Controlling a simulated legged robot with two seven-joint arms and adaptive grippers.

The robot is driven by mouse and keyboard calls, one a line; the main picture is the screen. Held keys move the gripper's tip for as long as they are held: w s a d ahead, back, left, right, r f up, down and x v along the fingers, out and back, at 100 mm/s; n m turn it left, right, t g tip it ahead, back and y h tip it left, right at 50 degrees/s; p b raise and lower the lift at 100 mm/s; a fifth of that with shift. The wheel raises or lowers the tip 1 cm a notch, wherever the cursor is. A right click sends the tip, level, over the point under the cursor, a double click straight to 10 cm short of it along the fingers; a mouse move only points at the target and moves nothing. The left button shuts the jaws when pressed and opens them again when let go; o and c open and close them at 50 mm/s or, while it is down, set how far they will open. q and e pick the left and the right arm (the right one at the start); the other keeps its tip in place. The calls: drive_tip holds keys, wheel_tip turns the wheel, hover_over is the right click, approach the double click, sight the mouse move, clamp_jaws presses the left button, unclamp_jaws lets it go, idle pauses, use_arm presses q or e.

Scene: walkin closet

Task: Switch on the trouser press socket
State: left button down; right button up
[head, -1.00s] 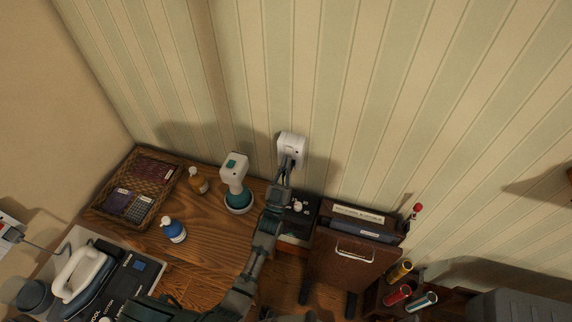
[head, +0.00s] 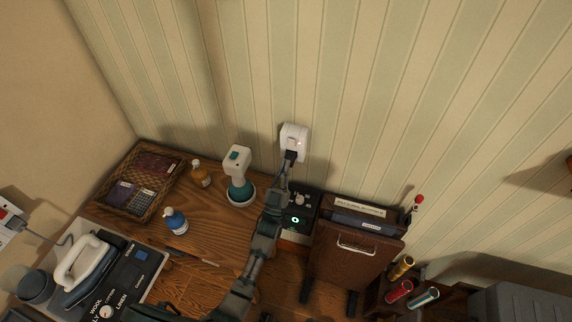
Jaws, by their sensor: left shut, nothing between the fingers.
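The trouser press (head: 352,255) is a brown upright unit to the right. A dark control panel (head: 299,213) beside it has a knob and a lit green ring. My right gripper is not in view.
Thread spools (head: 400,292) stand at lower right. The wall above is clear.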

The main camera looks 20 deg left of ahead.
use_arm(q)
drive_tip(key=s+f+b, duration=0.2)
drive_tip(key=s+f, duration=0.3)
drive_tip(key=f, duration=0.3)
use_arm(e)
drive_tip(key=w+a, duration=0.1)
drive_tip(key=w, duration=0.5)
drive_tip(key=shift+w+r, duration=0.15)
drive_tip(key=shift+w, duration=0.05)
use_arm(q)
drive_tip(key=shift+s, duration=0.1)
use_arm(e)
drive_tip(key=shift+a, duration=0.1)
